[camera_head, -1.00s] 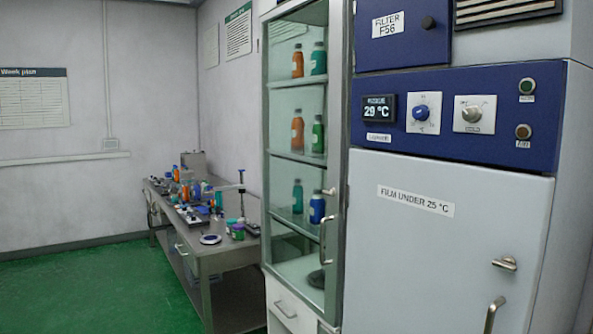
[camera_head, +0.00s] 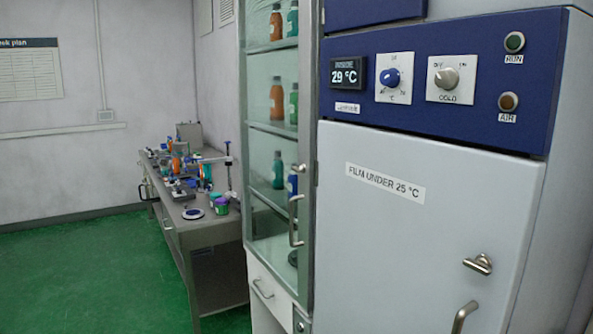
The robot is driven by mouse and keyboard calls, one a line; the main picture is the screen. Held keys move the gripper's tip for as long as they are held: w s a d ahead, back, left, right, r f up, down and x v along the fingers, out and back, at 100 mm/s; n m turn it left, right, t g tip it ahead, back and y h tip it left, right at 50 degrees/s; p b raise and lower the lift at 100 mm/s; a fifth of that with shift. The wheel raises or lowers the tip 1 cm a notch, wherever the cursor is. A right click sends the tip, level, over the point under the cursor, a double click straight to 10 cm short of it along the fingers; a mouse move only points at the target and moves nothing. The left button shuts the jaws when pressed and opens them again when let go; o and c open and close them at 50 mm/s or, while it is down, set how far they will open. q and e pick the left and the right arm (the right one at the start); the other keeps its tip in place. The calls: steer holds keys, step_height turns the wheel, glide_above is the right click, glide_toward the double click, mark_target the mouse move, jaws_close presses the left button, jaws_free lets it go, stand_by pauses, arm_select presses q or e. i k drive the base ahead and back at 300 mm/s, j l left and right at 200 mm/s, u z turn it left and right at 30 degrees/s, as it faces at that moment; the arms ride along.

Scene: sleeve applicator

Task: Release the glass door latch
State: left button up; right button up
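The glass door cabinet (camera_head: 272,135) stands left of the middle, its glass door shut. A small metal latch (camera_head: 299,168) sits on the door's right frame. A curved metal door handle (camera_head: 295,222) is just below it. Bottles stand on the shelves behind the glass: an orange bottle (camera_head: 277,99), a green bottle (camera_head: 293,104) and a teal bottle (camera_head: 278,170) among them. Neither of my grippers shows in the head view.
A large grey unit with a blue control panel (camera_head: 440,80) stands close on the right. Its door has a metal latch (camera_head: 479,264) and a handle (camera_head: 463,316) that stick out. A cluttered metal bench (camera_head: 200,228) is at the left. The green floor (camera_head: 80,270) at the left is clear.

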mark_target(301, 168)
steer(key=i+j+z, duration=0.1)
steer(key=i+j, duration=0.15)
steer(key=j, duration=0.2)
steer(key=i+j+z, duration=0.1)
steer(key=j, duration=0.4)
steer(key=i+j+z, duration=0.1)
steer(key=i+j, duration=0.2)
steer(key=j, duration=0.2)
steer(key=i+j+z, duration=0.1)
steer(key=j, duration=0.4)
steer(key=i+j, duration=0.25)
steer(key=j, duration=0.3)
steer(key=i+j+z, duration=0.15)
steer(key=j, duration=0.35)
steer(key=i+j+z, duration=0.1)
steer(key=j, duration=0.45)
steer(key=i+j+z, duration=0.1)
steer(key=j, duration=0.45)
steer(key=i, duration=0.1)
